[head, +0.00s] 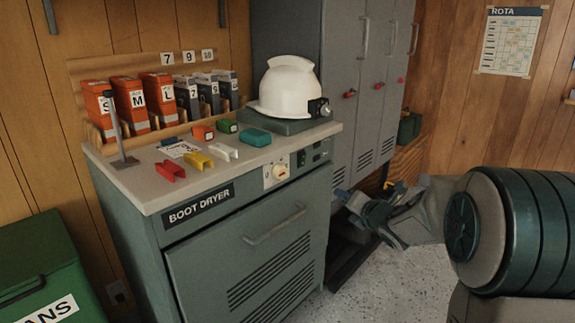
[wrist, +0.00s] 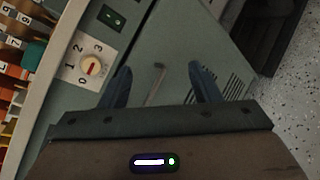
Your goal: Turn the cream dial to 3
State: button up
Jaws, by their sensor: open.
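The cream dial (head: 280,172) sits on a pale square plate on the front of the grey-green boot dryer (head: 190,235). In the wrist view the dial (wrist: 91,66) is left of my fingers, with 0, 1, 2 and 3 printed around it. A red mark shows on the dial, seemingly on the side towards 0, but it is too small to be sure. In the wrist view my gripper's (wrist: 160,72) two blue fingers are spread over the dryer's front panel.
A bar handle (head: 274,225) crosses the dryer front below the dial. A white helmet (head: 287,88), colored clips and several orange and grey boxes are on top.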

jog(key=w+a+r+n+g+y+p, duration=0.1)
jog(key=a+n+y, duration=0.25)
jog(key=n, duration=0.25)
jog(key=a+r+n+g+y+p, duration=0.1)
jog(key=a+r+n+y, duration=0.1)
jog(key=n+y, duration=0.35)
jog(key=n, duration=0.3)
send_near(283, 172)
jog(key=shift+g, duration=0.4)
jog(key=x, duration=0.8)
jog(key=shift+w+a+r, duration=0.1)
jog(key=shift+w+r, duration=0.1)
jog(key=shift+w, duration=0.15)
jog(key=c, duration=1)
